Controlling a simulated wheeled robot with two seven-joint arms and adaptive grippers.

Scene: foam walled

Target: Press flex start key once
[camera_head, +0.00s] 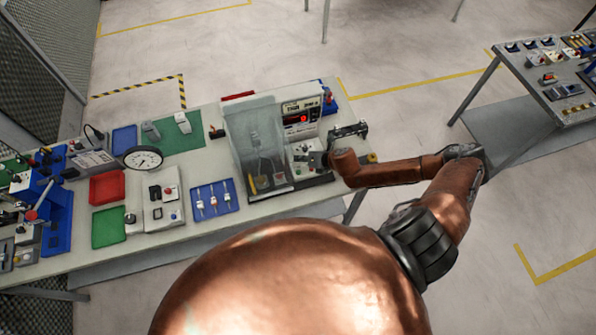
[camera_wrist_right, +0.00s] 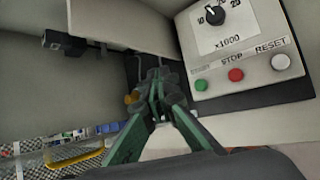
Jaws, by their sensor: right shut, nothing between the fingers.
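The flex tester (camera_head: 262,140) stands on the bench in the head view, with a clear guard and a red lit display (camera_head: 303,118). In the right wrist view its control panel (camera_wrist_right: 232,57) carries a dial, a green button (camera_wrist_right: 201,85), a red STOP button (camera_wrist_right: 236,75) and a white RESET button (camera_wrist_right: 281,62). The label above the green button is too blurred to read. My right gripper (camera_head: 318,159) is shut and empty beside the panel. Its fingertips (camera_wrist_right: 157,82) are left of the green button, apart from it in the picture. My left gripper is out of view.
Left of the tester are a blue tray (camera_head: 214,198) with small parts, a grey control box (camera_head: 155,203), a round dial gauge (camera_head: 143,158) and a red tray (camera_head: 107,187). A second bench (camera_head: 550,80) stands at right.

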